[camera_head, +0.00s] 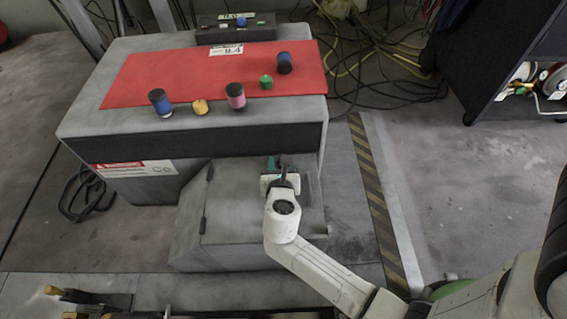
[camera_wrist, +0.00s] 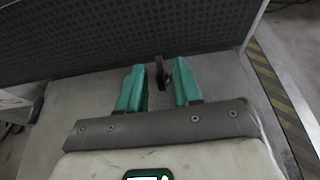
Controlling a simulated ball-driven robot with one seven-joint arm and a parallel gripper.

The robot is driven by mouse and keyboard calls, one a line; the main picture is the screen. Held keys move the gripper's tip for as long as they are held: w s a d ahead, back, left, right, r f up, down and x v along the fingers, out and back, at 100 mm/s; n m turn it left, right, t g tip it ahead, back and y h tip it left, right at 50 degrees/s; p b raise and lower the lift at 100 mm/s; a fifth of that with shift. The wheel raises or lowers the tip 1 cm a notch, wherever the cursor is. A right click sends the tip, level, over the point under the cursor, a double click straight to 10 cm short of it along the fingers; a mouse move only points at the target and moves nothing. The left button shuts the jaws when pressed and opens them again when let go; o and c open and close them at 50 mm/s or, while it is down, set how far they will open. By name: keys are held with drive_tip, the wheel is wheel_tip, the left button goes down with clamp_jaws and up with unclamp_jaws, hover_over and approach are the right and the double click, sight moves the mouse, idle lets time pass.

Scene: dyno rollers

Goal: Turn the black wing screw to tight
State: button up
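The black wing screw (camera_wrist: 161,72) shows in the wrist view as a small dark upright piece between the two green fingertips of my gripper (camera_wrist: 160,88). The fingers stand apart on either side of it. A gap shows on the left, while the right finger is very near the screw, and I cannot tell whether it touches. In the head view my gripper (camera_head: 274,166) is over the top of the low grey box at the front of the machine. There the screw is not clearly distinguishable, mostly hidden by my gripper.
The grey machine (camera_head: 100,108) has a red mat (camera_head: 180,75) carrying several coloured cylinders (camera_head: 236,96) and a black box (camera_head: 236,30) behind. A dark perforated panel (camera_wrist: 120,35) lies ahead of my fingers. Cables (camera_head: 370,75) litter the floor at right, by a dark cabinet (camera_head: 490,75).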

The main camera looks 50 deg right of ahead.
drive_tip(key=shift+w+d+f, duration=0.1)
drive_tip(key=shift+w+d, duration=0.05)
drive_tip(key=shift+d, duration=0.05)
drive_tip(key=shift+c, duration=0.4)
clamp_jaws()
